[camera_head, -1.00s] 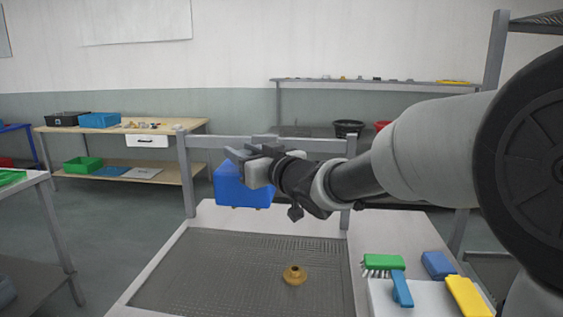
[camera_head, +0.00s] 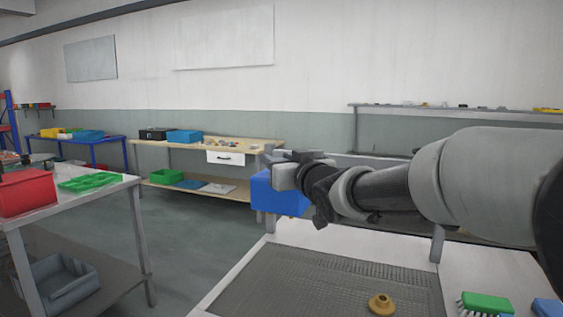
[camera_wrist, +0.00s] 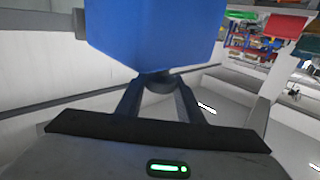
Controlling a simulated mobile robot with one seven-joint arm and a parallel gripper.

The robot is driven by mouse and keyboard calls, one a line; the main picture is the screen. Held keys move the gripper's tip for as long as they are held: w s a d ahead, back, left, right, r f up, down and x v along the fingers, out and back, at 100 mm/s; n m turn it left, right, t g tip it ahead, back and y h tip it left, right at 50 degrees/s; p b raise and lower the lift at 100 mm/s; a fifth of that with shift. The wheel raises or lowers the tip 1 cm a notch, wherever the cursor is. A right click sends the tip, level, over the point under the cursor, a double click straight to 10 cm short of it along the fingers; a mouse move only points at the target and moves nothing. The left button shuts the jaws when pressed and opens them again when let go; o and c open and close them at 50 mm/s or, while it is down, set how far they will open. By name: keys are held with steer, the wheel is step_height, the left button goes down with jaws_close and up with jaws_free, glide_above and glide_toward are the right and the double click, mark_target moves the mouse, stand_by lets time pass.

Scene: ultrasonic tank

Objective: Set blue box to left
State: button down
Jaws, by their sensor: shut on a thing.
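The blue box (camera_head: 279,193) hangs in my gripper (camera_head: 290,172), above the far left part of the tank top in the head view. My gripper is shut on it. In the wrist view the blue box (camera_wrist: 155,35) fills the upper middle, and the two fingers of my gripper (camera_wrist: 160,88) reach up to its near edge. The fingertips' contact with the box is partly hidden in both views.
The tank's mesh surface (camera_head: 310,290) holds a brass-coloured fitting (camera_head: 381,303). A green brush (camera_head: 486,303) lies at right. At left stands a grey table (camera_head: 128,183) with a red bin (camera_head: 27,192) and a green tray (camera_head: 90,182). Open floor (camera_head: 185,235) lies between.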

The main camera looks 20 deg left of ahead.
steer(key=shift+s+a+r, duration=0.15)
steer(key=shift+a, duration=0.05)
steer(key=c, duration=1.6)
jaws_free()
steer(key=o, duration=0.4)
steer(key=shift+a, duration=0.15)
steer(key=shift+d, duration=0.2)
steer(key=shift+s+d, duration=0.15)
steer(key=shift+d, duration=0.1)
steer(key=p+v, duration=0.3)
steer(key=v, duration=1.3)
steer(key=shift+s+d, duration=0.15)
steer(key=shift+s, duration=0.1)
